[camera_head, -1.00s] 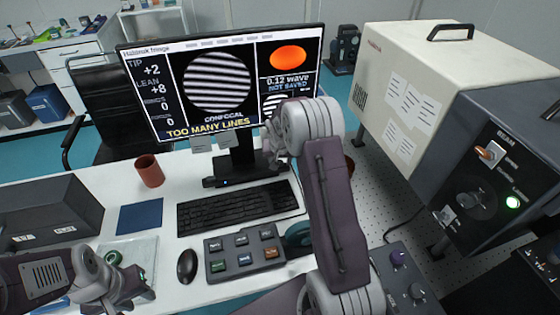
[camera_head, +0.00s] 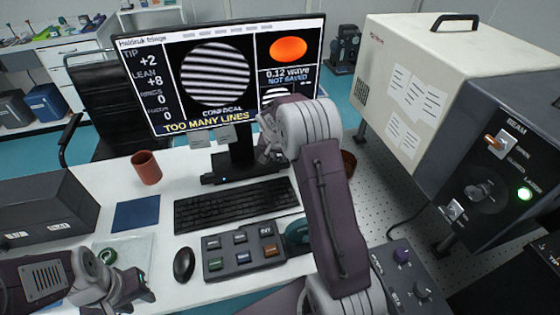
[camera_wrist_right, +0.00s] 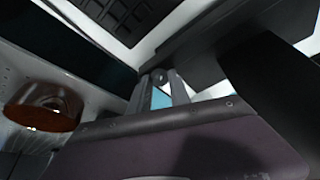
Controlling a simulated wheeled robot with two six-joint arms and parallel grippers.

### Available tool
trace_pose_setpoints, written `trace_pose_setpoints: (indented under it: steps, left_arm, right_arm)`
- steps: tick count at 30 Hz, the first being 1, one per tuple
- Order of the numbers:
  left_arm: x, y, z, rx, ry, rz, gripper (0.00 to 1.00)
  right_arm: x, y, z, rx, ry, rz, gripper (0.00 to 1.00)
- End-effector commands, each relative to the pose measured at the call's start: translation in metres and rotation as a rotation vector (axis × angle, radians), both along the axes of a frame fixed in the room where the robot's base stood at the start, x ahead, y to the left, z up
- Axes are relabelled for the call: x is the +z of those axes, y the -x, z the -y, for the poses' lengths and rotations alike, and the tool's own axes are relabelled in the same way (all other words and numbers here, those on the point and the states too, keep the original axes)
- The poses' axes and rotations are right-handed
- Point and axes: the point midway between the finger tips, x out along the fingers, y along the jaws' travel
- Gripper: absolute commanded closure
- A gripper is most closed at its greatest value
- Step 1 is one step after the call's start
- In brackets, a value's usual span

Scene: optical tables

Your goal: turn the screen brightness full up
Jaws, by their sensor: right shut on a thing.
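The monitor (camera_head: 215,72) stands at the back of the white desk, its screen lit with a striped disc, an orange oval and yellow text "TOO MANY LINES". My right gripper (camera_head: 268,150) is at the monitor's lower right edge, largely hidden by my right arm in the head view. In the right wrist view its fingers (camera_wrist_right: 165,88) are closed on a small dark round knob (camera_wrist_right: 158,75) by the monitor's underside. My left gripper (camera_head: 135,290) is low at the left, over the desk near a green ring; its fingers are too unclear to read.
A keyboard (camera_head: 235,204), a button box (camera_head: 242,250) and a mouse (camera_head: 184,264) lie before the monitor. A brown mug (camera_head: 146,167) stands left. A brown round pot (camera_wrist_right: 45,105) shows close by in the wrist view. A large beige cabinet (camera_head: 430,75) stands at the right.

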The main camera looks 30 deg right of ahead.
Motion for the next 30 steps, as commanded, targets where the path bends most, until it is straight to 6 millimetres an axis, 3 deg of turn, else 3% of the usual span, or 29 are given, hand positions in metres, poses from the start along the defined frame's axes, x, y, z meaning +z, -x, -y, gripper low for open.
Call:
trace_pose_setpoints:
  steps: [1, 8, 18, 30]
  left_arm:
    - [-0.01, 0.0, 0.0, 0.0, 0.0, 0.0, 0.64]
    - [-0.021, 0.0, 0.0, 0.0, 0.0, 0.0, 0.64]
    - [-0.019, 0.0, 0.0, 0.0, 0.0, 0.0, 0.64]
    - [-0.016, 0.0, 0.0, 0.0, 0.0, 0.0, 0.64]
  right_arm:
    - [-0.006, -0.001, -0.001, -0.037, 0.001, 0.002, 1.0]
    - [-0.002, -0.002, -0.002, -0.238, 0.001, -0.001, 1.0]
    - [0.0, -0.003, -0.002, -0.477, 0.001, -0.002, 1.0]
    - [0.0, -0.003, -0.002, -0.599, 0.0, -0.001, 1.0]
